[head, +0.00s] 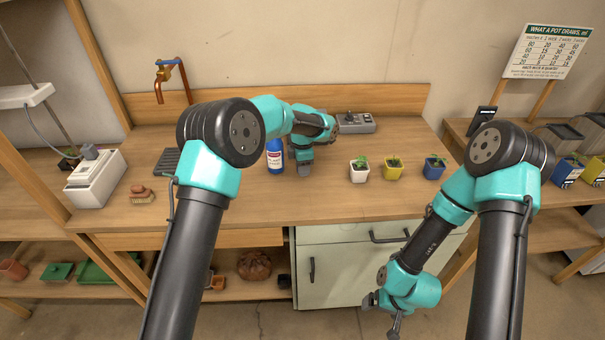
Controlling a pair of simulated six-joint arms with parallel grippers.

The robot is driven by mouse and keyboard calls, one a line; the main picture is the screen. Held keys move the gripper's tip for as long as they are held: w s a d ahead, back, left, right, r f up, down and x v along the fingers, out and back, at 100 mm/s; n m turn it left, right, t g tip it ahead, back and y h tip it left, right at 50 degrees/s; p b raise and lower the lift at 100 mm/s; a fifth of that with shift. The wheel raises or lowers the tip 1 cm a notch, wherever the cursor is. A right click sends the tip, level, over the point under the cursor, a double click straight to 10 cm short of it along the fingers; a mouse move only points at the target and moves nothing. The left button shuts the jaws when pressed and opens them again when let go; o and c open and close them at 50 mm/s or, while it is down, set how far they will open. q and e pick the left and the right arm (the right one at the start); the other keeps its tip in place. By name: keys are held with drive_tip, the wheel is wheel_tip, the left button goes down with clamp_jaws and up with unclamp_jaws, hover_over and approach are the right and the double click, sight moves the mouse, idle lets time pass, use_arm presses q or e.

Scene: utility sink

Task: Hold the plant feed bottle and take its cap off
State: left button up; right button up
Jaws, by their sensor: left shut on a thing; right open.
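The plant feed bottle (275,158) is blue with a white and red label and stands upright on the wooden worktop, left of centre. My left gripper (298,164) is at the bottle's right side and is shut on it; the fingers' contact is hard to see. My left forearm passes in front of the bottle's top, so the cap is hidden. My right gripper (382,304) is open and empty, low in front of the cabinet and below worktop level.
White (359,173), yellow (393,171) and blue (434,169) plant pots stand right of the bottle. A grey device (355,123) is behind. A brush (142,195) and white box (96,178) are at left. The worktop's front middle (330,200) is clear.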

sight(303, 179)
use_arm(q)
drive_tip(key=shift+w+f, duration=0.15)
drive_tip(key=shift+f, duration=1.6)
drive_tip(key=shift+f, duration=0.1)
drive_tip(key=o, duration=1)
wheel_tip(303, 179, up, 12)
drive_tip(key=shift+r, duration=0.15)
